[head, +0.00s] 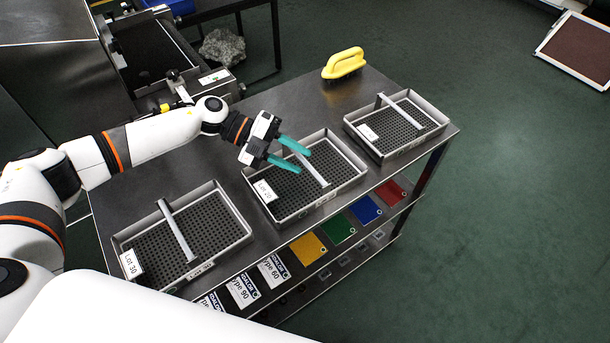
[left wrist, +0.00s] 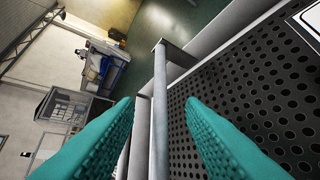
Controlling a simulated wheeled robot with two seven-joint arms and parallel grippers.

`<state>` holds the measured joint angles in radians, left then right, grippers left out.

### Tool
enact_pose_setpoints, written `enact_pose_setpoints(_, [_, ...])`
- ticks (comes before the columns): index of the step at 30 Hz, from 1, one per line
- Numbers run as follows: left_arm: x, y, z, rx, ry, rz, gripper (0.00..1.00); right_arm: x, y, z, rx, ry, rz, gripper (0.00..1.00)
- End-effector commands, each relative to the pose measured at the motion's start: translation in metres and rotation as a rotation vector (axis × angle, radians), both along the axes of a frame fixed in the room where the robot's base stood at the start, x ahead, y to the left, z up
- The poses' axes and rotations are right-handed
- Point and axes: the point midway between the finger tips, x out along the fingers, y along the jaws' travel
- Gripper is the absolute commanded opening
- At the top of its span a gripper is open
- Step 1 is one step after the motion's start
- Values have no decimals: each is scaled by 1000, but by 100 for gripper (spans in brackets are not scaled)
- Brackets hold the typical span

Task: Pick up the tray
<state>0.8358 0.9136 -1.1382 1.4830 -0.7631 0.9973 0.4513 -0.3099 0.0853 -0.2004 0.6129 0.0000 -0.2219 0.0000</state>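Three grey metal trays with perforated floors and bar handles stand on the steel table. The middle tray (head: 347,189) has a label reading Lot 20. The left tray (head: 230,252) is labelled Lot 30, and the right tray (head: 418,148) has a label too small to read. My left gripper (head: 302,162) is open over the middle tray, its teal fingers near the handle bar (head: 317,176). In the left wrist view the bar (left wrist: 159,120) runs between the two fingers, with a gap to each. My right gripper is not in view.
A yellow-handled brush (head: 344,63) stands at the back of the table (head: 300,100). Coloured cards, including a yellow one (head: 308,248), and type signs (head: 242,290) line the shelf below the front edge. A machine (head: 150,50) adjoins the back left. Open green floor lies right.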

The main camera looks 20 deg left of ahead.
Motion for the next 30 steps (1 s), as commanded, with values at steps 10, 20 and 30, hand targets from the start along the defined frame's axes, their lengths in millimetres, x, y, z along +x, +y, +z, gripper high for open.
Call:
enact_pose_setpoints(10, [2, -42, -20, -1, -1, -3, 36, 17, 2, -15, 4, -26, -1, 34])
enact_pose_setpoints(20, [2, -45, -20, -1, 0, -2, 26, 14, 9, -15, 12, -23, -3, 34])
enact_pose_setpoints(30, [2, -45, -19, -3, -2, -2, 0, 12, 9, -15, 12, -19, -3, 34])
